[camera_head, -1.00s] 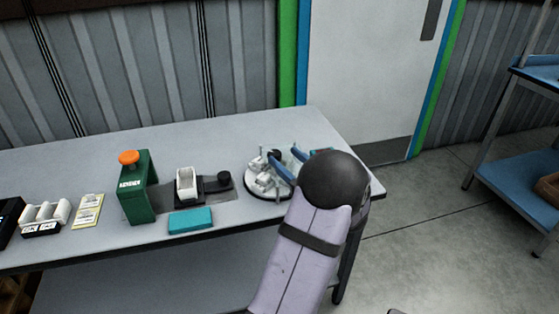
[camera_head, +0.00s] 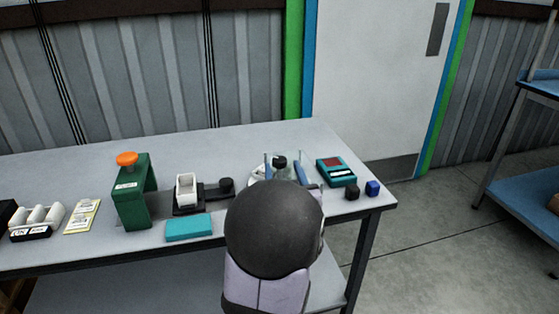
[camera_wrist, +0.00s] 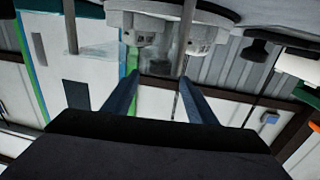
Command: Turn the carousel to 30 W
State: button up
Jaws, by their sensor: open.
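The carousel (camera_head: 254,173) stands near the right end of the bench and is mostly hidden behind my arm; a white part and a dark knob (camera_head: 280,162) show. My gripper (camera_head: 283,157) is over it, its two blue fingers apart on either side of the knob in this view. In the wrist view, which looks upside down, my gripper (camera_wrist: 158,78) is open with nothing between its fingers. White carousel parts (camera_wrist: 140,18) with small labels lie above the fingertips there. The labels are too small to read, and I cannot tell whether a finger touches anything.
A teal device with a red screen (camera_head: 336,172) and two small dark and blue cubes (camera_head: 372,188) sit right of the carousel. To its left are a black stand with a white cup (camera_head: 187,187), a teal block (camera_head: 188,227) and a green press (camera_head: 131,198). The back of the bench is clear.

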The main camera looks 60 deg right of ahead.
aim_at(281, 163)
jog(key=shift+x, duration=3)
grip_shut()
